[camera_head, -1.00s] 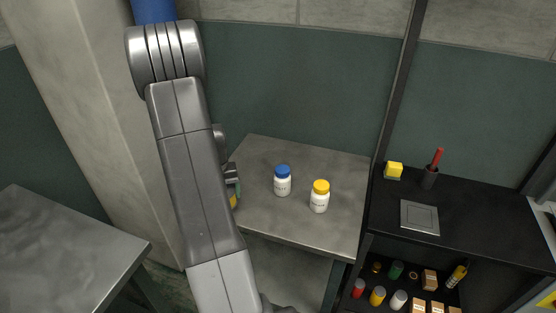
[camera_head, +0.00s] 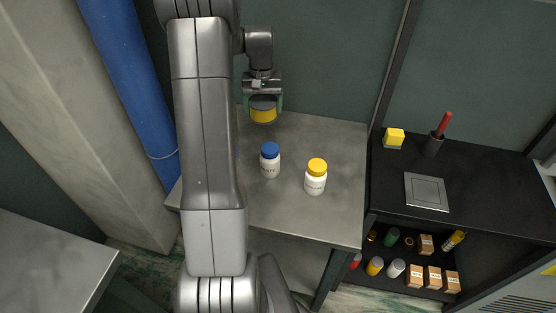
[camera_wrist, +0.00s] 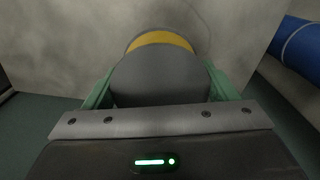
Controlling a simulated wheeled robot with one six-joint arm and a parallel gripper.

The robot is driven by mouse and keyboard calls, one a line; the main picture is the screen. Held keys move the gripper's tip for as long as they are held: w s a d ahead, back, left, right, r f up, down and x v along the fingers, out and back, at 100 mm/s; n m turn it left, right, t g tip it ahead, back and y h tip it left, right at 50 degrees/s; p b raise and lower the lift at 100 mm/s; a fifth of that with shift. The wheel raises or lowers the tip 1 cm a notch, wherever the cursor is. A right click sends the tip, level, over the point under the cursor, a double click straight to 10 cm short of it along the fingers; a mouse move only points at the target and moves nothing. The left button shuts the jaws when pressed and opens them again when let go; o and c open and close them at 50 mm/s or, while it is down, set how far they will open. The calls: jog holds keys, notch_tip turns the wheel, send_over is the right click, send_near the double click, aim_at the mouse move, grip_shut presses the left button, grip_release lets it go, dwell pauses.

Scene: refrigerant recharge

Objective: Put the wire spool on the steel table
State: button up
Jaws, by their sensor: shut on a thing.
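My gripper (camera_head: 263,105) is shut on the wire spool (camera_head: 263,115), which has a yellow band and a dark grey end. In the head view it is over the back left part of the steel table (camera_head: 310,133). In the wrist view the spool (camera_wrist: 160,75) sits between the green fingers with the grey table top beyond it. I cannot tell how much gap is under the spool. My arm covers the left part of the table.
A white bottle with a blue cap (camera_head: 270,162) and one with a yellow cap (camera_head: 315,178) stand on the table. A black shelf unit (camera_head: 470,190) stands at the right. A blue pipe (camera_head: 130,80) rises at the left.

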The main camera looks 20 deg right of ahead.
jog(key=shift+s+d+f, duration=0.1)
jog(key=shift+d+f, duration=0.05)
jog(key=shift+d, duration=0.2)
notch_tip(320, 180, down, 9)
jog(key=shift+f+p, duration=0.2)
jog(key=shift+p, duration=0.45)
jog(key=shift+f, duration=0.15)
jog(key=o, duration=1.3)
notch_tip(320, 180, up, 12)
jog(key=shift+r+b, duration=0.2)
jog(key=shift+b, duration=0.35)
